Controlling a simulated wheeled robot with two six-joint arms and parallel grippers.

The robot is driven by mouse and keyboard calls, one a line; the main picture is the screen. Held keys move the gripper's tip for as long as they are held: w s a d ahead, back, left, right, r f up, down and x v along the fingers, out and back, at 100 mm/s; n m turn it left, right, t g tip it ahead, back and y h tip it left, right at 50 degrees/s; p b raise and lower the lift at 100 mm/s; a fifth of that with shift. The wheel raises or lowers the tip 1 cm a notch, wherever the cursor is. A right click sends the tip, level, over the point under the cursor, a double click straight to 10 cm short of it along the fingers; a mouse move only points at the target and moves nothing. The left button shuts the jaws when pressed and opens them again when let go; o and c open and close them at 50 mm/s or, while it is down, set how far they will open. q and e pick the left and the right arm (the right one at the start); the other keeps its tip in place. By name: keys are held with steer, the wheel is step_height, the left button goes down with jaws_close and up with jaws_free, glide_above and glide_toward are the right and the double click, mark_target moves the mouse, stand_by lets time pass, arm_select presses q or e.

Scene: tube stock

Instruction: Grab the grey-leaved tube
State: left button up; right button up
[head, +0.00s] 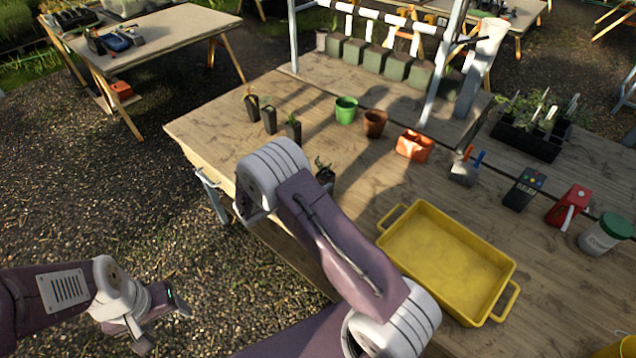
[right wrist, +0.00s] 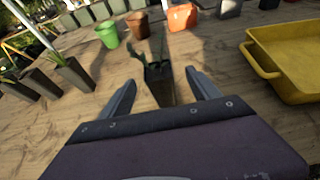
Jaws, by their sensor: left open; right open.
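Several dark square tubes with small plants stand on the wooden bench. In the head view, one tube (head: 250,104) has yellowish leaves, the middle tube (head: 269,122) a small dull plant, and another tube (head: 293,131) green leaves. A fourth tube (head: 325,174) is partly hidden by my right arm. In the right wrist view this tube (right wrist: 159,86) has dark grey-green leaves and stands between the open fingers of my right gripper (right wrist: 160,79); I cannot tell whether they touch. Which tube is grey-leaved is not certain. My left gripper (head: 163,322) is open and empty, off the bench.
A yellow tray (head: 388,220) lies right of my right arm. Behind stand a green pot (head: 346,110), a brown pot (head: 375,123) and an orange pot (head: 414,146). A seedling crate (head: 527,140) is at the back right. The bench between the tubes and pots is clear.

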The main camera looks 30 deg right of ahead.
mark_target(322, 177)
steer(key=x, duration=0.3)
steer(key=shift+w+f+p, duration=0.25)
steer(key=shift+w+p, duration=0.05)
steer(key=shift+w, duration=0.1)
steer(key=shift+w+d+f, duration=0.15)
steer(key=shift+d, duration=0.35)
steer(key=x, duration=0.2)
steer(key=p+x, duration=0.1)
steer(key=x, duration=0.1)
steer(key=shift+s+d, duration=0.1)
steer(key=shift+s, duration=0.15)
steer(key=shift+w+d+f, duration=0.2)
steer(key=shift+w, duration=0.05)
steer(key=shift+s, duration=0.15)
steer(key=c, duration=0.5)
arm_select(q)
steer(key=shift+w+a+r, duration=0.2)
steer(key=shift+w+r, duration=0.15)
steer(key=shift+r, duration=0.35)
arm_select(e)
steer(key=shift+r, duration=0.1)
jaws_close()
